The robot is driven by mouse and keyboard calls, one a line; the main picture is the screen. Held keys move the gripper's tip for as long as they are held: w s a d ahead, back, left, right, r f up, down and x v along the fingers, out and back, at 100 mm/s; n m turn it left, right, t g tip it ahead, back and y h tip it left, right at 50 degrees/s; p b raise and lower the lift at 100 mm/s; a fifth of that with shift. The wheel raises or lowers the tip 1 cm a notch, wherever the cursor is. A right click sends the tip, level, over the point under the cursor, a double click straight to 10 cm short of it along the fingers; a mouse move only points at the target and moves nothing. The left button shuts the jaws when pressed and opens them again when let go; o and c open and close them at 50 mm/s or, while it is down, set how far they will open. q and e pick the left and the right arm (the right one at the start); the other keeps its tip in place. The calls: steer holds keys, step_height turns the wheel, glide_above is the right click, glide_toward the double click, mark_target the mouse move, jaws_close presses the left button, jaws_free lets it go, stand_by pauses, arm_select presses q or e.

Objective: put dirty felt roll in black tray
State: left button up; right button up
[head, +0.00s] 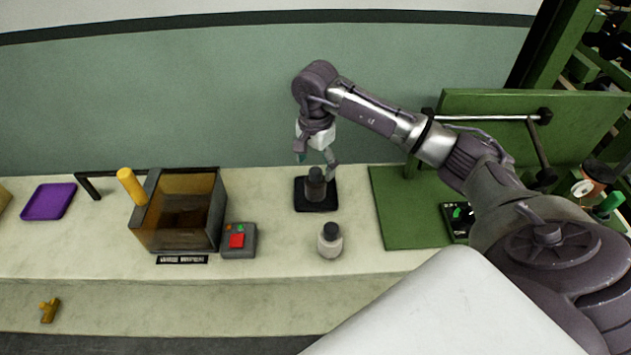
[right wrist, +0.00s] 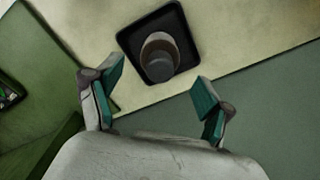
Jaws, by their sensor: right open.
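The black tray (head: 301,206) lies flat on the pale bench in the middle of the head view; it also shows at the top of the right wrist view (right wrist: 130,38). A dark grey-brown cylinder with a narrower dark top (head: 316,187) stands upright in it and looks like the dirty felt roll; it also shows in the right wrist view (right wrist: 159,55). My right gripper (head: 317,164) is open and empty, with its teal-padded fingers (right wrist: 160,84) apart, close to the cylinder on its wall side. My left gripper is out of view.
A pale bottle with a black cap (head: 330,241) stands in front of the tray. To the left are a grey box with a red button (head: 238,241), an amber-sided bin (head: 148,229) and a purple tray (head: 48,202). A green board (head: 394,208) lies right; the wall is behind.

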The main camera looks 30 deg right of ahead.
steer(key=shift+r+b, duration=0.4)
steer(key=shift+r, duration=1.9)
